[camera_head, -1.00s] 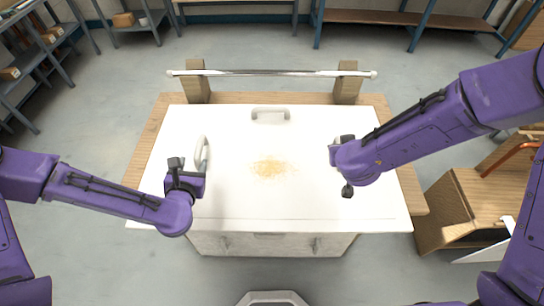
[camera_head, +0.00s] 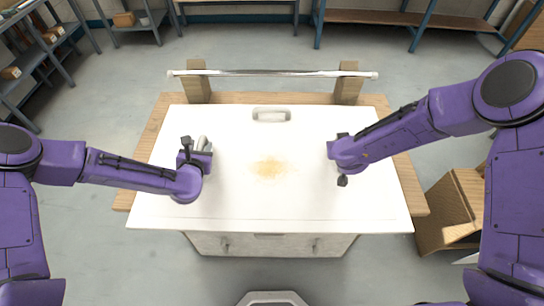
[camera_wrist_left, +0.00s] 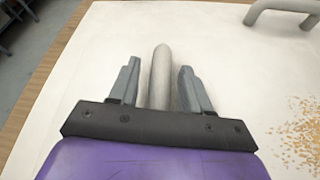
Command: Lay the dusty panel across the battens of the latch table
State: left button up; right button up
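The white panel (camera_head: 270,200) lies flat over the wooden table, with a patch of tan dust (camera_head: 270,167) near its middle. My left gripper (camera_head: 196,145) is at the panel's left handle (camera_head: 203,143). In the left wrist view the open fingers (camera_wrist_left: 160,85) stand on either side of that pale handle (camera_wrist_left: 161,75), with gaps visible. My right gripper (camera_head: 342,160) is at the panel's right side; its arm hides any handle there, and I cannot tell its finger state. A back handle (camera_head: 271,114) is free. The battens are not visible under the panel.
A metal bar (camera_head: 272,73) spans two wooden posts (camera_head: 198,88) behind the panel. The wooden table edge (camera_head: 140,165) shows around it. A wooden box (camera_head: 447,212) stands on the floor at right. Shelves (camera_head: 40,60) are at the back left.

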pick_arm(q)
grip_shut()
pick_arm(e)
grip_shut()
pick_arm(q)
jog(key=shift+r, duration=0.1)
pick_arm(e)
jog(key=shift+r, duration=0.1)
dwell(0.8)
